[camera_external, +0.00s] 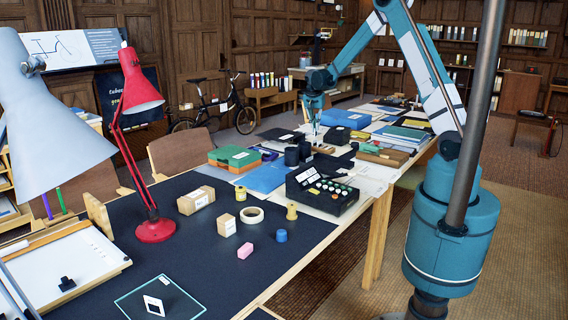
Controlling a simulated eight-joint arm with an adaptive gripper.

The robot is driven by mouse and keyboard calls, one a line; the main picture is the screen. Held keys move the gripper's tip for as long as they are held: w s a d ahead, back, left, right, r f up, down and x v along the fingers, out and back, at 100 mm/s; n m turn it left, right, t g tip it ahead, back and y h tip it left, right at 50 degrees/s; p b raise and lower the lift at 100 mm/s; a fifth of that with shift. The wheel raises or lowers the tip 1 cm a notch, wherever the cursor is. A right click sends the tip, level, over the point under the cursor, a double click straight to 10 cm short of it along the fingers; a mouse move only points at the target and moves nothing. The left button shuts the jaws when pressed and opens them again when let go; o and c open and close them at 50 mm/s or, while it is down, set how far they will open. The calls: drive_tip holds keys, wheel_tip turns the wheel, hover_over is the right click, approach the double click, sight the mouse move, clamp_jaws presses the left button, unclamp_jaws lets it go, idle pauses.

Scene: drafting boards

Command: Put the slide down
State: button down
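A small white-framed piece that looks like a slide (154,305) rests on a clear glass plate (180,308) at the near edge of the dark mat. My gripper (315,122) points down over the far part of the long table, well away from that piece. It is small and far off in this view. I cannot tell whether its fingers are open or shut, or whether anything is between them.
A black control box (322,190) with buttons, a green and orange box (234,158) and dark cylinders (292,156) stand mid-table. A grey lamp (30,120) overhangs the left.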

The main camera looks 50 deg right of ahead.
drive_tip(key=s+a+f+n+t+y+p, duration=0.1)
drive_tip(key=a+n+p, duration=0.35)
drive_tip(key=a, duration=1.15)
drive_tip(key=s+a+f+n+t+y+p, duration=0.15)
drive_tip(key=a+n, duration=0.55)
drive_tip(key=a, duration=0.8)
drive_tip(key=s+a+f+n, duration=0.1)
drive_tip(key=s+a+n, duration=0.2)
drive_tip(key=s+a, duration=0.5)
drive_tip(key=w+a+b, duration=0.2)
drive_tip(key=a, duration=1.9)
drive_tip(key=w+a+b, duration=0.2)
drive_tip(key=a, duration=2)
drive_tip(key=s+a+r+b, duration=0.1)
drive_tip(key=s+a, duration=0.6)
drive_tip(key=a, duration=0.6)
drive_tip(key=s+a+r+b, duration=0.1)
drive_tip(key=s+a, duration=0.7)
drive_tip(key=a, duration=0.5)
drive_tip(key=s+a+r+b, duration=0.1)
drive_tip(key=s+a+b, duration=0.1)
drive_tip(key=s+a, duration=0.5)
drive_tip(key=a, duration=0.6)
drive_tip(key=shift+s+a+r, duration=0.25)
drive_tip(key=shift+s+r, duration=0.05)
drive_tip(key=shift+s, duration=0.1)
drive_tip(key=shift+f+n, duration=0.1)
drive_tip(key=shift+n, duration=0.15)
wheel_tip(320, 180, down, 6)
drive_tip(key=b, duration=0.1)
